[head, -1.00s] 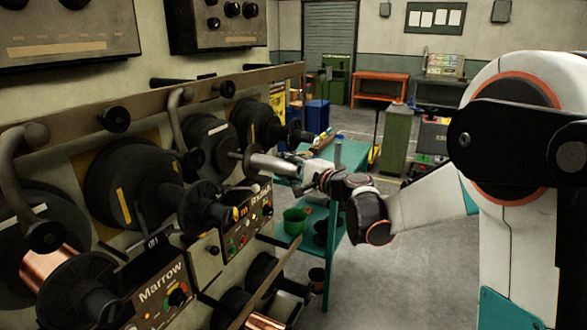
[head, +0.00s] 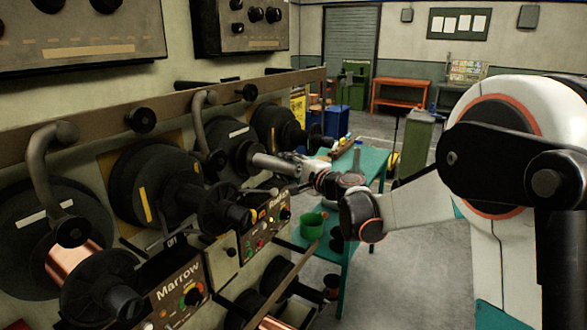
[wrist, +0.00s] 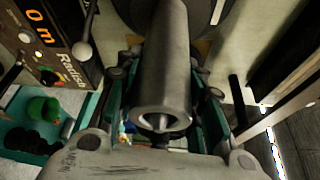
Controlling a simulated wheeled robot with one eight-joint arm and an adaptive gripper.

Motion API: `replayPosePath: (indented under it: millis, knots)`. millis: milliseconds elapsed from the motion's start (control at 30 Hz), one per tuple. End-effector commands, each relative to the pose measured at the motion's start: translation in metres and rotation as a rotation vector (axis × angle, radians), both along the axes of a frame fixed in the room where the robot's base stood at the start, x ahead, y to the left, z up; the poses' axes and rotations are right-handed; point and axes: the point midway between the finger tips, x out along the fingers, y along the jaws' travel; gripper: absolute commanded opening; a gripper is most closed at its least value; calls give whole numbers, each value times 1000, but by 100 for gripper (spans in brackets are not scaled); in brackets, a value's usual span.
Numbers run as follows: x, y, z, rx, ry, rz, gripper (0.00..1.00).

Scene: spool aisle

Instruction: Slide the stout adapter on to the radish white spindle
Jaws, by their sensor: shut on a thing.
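The stout adapter is a thick grey metal tube (wrist: 165,65); in the head view (head: 274,163) it points left at the wall rack. My gripper (head: 300,172) is shut on it, with a finger on each side in the wrist view (wrist: 163,88). The tube's near end faces the wrist camera, and something pale shows inside its bore. Its far end meets the dark hub of the black disc with a white label (head: 238,132), above the Radish panel (head: 268,215). The white spindle is hidden behind or inside the tube; I cannot tell how deep it sits.
A black spool flange (head: 225,208) and the Marrow panel (head: 175,288) are nearer on the left. A curved grey lever (head: 203,125) stands beside the white-labelled disc. A teal table (head: 345,240) with a green pot (head: 313,226) is below my arm. The floor to its right is clear.

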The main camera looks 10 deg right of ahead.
Motion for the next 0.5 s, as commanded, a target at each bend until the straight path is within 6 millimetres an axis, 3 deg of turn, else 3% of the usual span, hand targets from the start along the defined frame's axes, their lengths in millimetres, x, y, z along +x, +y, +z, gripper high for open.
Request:
replayPosePath:
  millis: [333, 367, 433, 500]
  knots:
    - [12, 17, 0, 1, 0, 1, 2]
    - [12, 16, 0, 1, 1, 0, 42]
    - [12, 16, 0, 1, 1, 0, 58]
    - [12, 16, 0, 1, 1, 0, 59]
